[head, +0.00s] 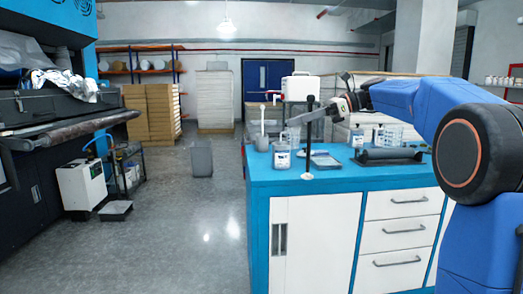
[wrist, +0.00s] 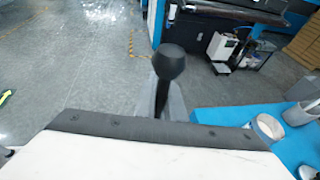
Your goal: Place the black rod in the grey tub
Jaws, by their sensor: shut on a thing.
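The black rod (head: 308,145) is upright in my gripper (head: 312,115), above the near part of the blue counter. Its dark knobbed top (wrist: 171,62) faces the wrist camera, and the grey fingers (wrist: 178,102) close on it from both sides. In the head view a small white round piece shows at its lower end; I cannot tell if it touches the counter. A small grey tub (head: 261,144) with a white stick in it stands on the counter, left of the rod and apart from it. It also shows at the right of the wrist view (wrist: 298,115).
A labelled jar (head: 282,157) stands between the tub and the rod. A grey bin (head: 202,160) stands on the floor, which is open at left.

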